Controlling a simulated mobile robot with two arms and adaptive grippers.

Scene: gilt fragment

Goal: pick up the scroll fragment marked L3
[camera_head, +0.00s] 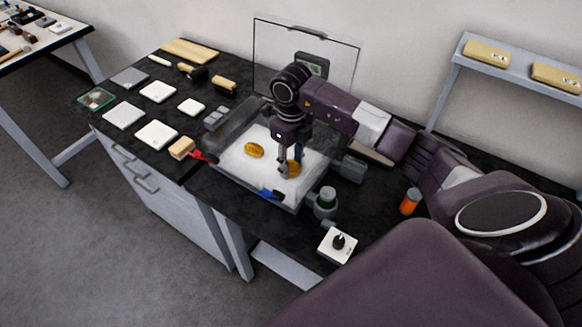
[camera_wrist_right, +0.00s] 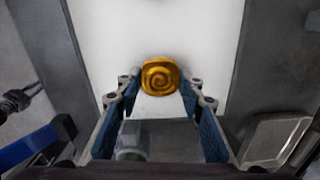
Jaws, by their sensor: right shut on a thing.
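My right gripper (camera_head: 287,170) reaches down into a clear-walled box with a white floor (camera_head: 262,182). It is shut on a gold piece (camera_head: 294,168) near the box's front right. In the right wrist view the gold piece (camera_wrist_right: 160,77) shows a spiral on its face and sits between the fingertips (camera_wrist_right: 160,84). No L3 mark is readable on it. A second gold piece (camera_head: 254,150) lies on the white floor to the left, apart from the gripper; its marking is too small to read. My left gripper is not in view.
A clear upright panel (camera_head: 270,55) stands behind the box. Left of it, several white tiles (camera_head: 157,132) and brushes lie on the black bench. Marked tan blocks (camera_head: 486,53) sit on a shelf.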

